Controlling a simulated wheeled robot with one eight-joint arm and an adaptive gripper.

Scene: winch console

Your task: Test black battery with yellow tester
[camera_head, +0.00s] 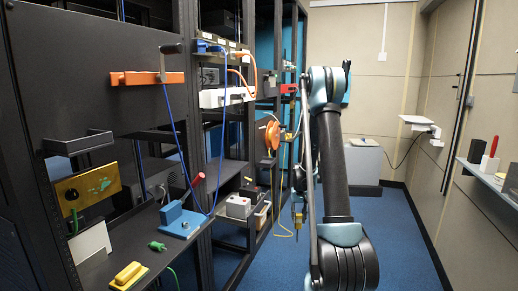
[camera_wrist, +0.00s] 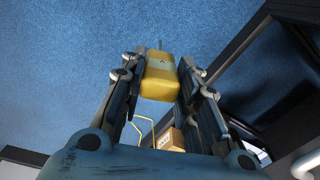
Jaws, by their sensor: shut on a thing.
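My gripper (camera_wrist: 158,72) is shut on the yellow tester (camera_wrist: 160,80), which sits between the two fingers in the wrist view. A thin dark probe tip sticks out beyond its far end, with blue floor behind it. In the head view my gripper (camera_head: 298,212) hangs low beside the rack, and the tester is small there. A thin yellow cord (camera_head: 276,222) loops from near the tester up toward an orange reel (camera_head: 272,135). A small black block (camera_head: 250,192) on the rack shelf may be the black battery, but I cannot tell for sure.
A grey box (camera_head: 238,206) and a blue device (camera_head: 181,220) stand on the rack shelves. A yellow block (camera_head: 129,275) lies at the near left. Blue floor is clear between my arm and that wall.

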